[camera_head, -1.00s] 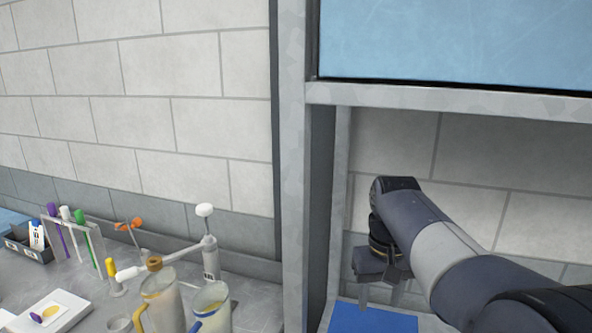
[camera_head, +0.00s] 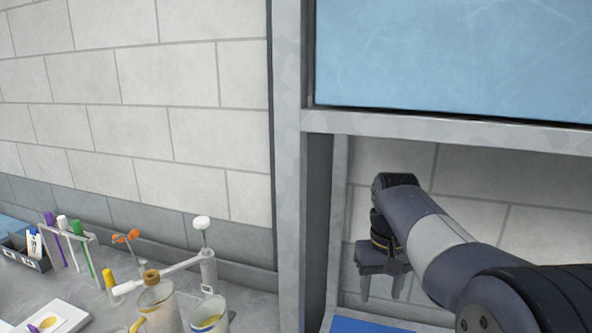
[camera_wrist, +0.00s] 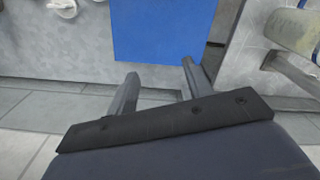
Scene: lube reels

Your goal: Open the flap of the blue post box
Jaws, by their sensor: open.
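My gripper (camera_head: 382,291) points down in the head view, inside the opening of a grey frame. Its two fingers are apart with nothing between them; they also show in the wrist view (camera_wrist: 160,72). A flat blue surface (camera_head: 365,326) lies below the gripper at the bottom edge of the head view. A blue rectangular surface (camera_wrist: 155,30) is beyond the fingertips in the wrist view, apart from them. I cannot tell whether this blue is the post box, and no flap can be made out.
A grey post (camera_head: 288,180) and crossbar (camera_head: 450,132) frame the opening, with a light blue panel (camera_head: 450,55) above. At left, a worktop holds a marker rack (camera_head: 70,245), jugs (camera_head: 160,305) and a white-knobbed lever (camera_head: 203,250). A tiled wall stands behind.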

